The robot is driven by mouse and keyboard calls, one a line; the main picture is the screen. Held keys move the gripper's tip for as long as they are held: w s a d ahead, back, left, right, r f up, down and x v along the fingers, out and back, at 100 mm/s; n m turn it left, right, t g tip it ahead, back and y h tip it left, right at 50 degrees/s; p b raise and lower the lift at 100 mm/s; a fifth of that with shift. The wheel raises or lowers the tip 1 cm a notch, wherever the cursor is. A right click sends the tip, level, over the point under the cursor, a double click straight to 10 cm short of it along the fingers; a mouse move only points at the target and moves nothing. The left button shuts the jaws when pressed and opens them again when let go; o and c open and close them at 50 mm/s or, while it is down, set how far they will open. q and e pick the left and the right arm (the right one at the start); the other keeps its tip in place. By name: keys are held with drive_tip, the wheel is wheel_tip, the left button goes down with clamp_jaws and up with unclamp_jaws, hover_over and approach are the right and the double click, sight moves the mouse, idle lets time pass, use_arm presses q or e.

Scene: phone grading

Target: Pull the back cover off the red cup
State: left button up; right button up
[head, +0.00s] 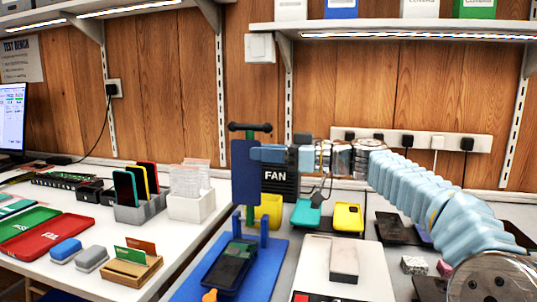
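A dark blue flat panel, which looks like the back cover (243,180), stands upright in front of a green post with a black crossbar handle (250,127). No red cup shows; anything behind the panel is hidden. My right gripper (266,154) reaches in from the right, and its light blue fingers meet the panel's right edge near the top, apparently shut on it. Below, an opened dark phone (229,266) lies on a blue mat (188,291), beside two short blue uprights (265,231). My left gripper is not in view.
A black FAN box (280,183) stands behind my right gripper. Yellow (348,217) and teal (307,213) pieces and a white pad (316,262) lie to the right. On the left bench are a phone rack (140,212), a white bin (190,207) and a red tray (46,239).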

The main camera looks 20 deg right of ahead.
clamp_jaws()
drive_tip(key=shift+s+a, duration=0.2)
drive_tip(key=shift+s, duration=0.05)
idle(0.4)
drive_tip(key=shift+s+a+r, duration=0.3)
drive_tip(key=shift+s+r, duration=0.1)
drive_tip(key=shift+r, duration=0.3)
drive_tip(key=shift+s+a+r, duration=0.3)
drive_tip(key=shift+s+r, duration=0.1)
drive_tip(key=shift+r, duration=0.25)
drive_tip(key=shift+s+a+r, duration=0.3)
drive_tip(key=shift+s+r, duration=0.1)
drive_tip(key=shift+r, duration=0.3)
